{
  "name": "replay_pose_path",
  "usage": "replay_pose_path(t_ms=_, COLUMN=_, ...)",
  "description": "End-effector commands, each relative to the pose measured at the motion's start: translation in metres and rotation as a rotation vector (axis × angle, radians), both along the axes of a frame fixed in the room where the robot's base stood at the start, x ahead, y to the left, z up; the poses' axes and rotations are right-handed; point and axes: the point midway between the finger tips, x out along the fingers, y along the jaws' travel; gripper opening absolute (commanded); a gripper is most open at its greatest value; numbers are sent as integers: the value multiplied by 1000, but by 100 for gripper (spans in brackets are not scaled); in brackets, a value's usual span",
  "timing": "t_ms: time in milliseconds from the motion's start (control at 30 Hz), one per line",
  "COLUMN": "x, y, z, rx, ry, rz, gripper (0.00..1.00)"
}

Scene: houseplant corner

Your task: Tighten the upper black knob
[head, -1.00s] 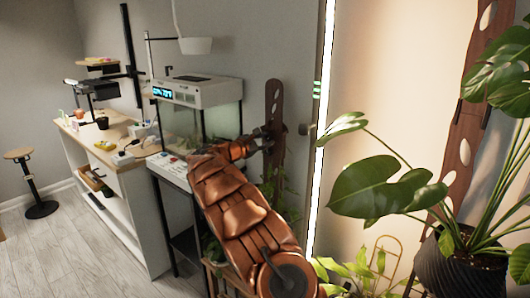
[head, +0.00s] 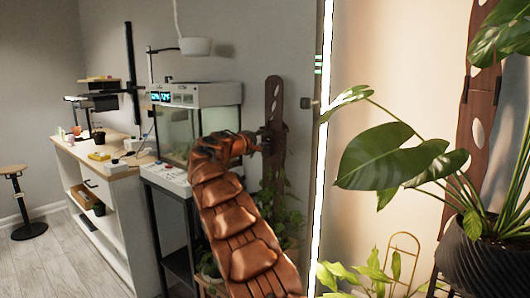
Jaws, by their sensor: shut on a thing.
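My copper-coloured arm reaches up from the bottom of the head view. My gripper (head: 264,143) is at the tall dark brown board (head: 275,90) with slots, right of the glass tank. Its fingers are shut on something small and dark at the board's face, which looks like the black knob. The fingers and the wrist hide most of it, so its shape and turn cannot be told. A small dark spot shows higher on the same board, too small to make out.
The tank (head: 178,128) stands on a dark stand just left of my arm. A bright vertical light strip (head: 322,150) and a large-leaved plant (head: 390,165) are to the right. Leafy plants sit below the gripper. Floor is free at the lower left.

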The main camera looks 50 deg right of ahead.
Motion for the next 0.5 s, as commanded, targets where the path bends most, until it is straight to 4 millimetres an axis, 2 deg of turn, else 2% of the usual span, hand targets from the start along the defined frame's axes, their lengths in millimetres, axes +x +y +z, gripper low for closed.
replay_pose_path(t_ms=33, x=0, y=0, z=-8, rx=5, ry=-49, rz=0, gripper=0)
replay_pose_path(t_ms=500, x=0, y=0, z=-5, rx=41, ry=-470, rz=1, gripper=0)
